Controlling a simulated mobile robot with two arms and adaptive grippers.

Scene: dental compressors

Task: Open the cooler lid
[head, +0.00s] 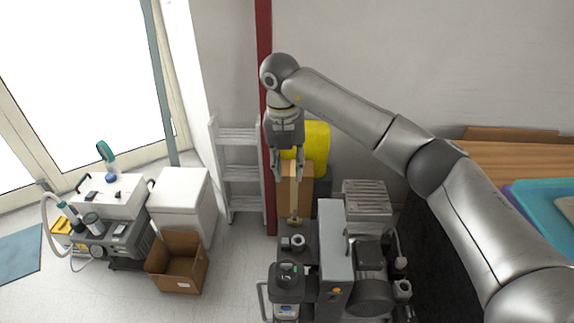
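A white box that looks like the cooler (189,208) stands on the floor left of centre, by the wall. Its flat lid (180,187) looks closed. My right gripper (287,174) hangs pointing down at the centre, well to the right of the cooler and apart from it. Its two fingers are spread, and I see nothing held between them. Behind and below the fingers are a brown board and a yellow object. My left gripper is not in view.
An open cardboard box (178,264) sits in front of the cooler. Dental equipment (110,235) stands to its left. A grey step ladder (240,170) and a red post (264,100) stand between cooler and gripper. Compressor machinery (335,260) is below the gripper; a wooden table (510,154) is right.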

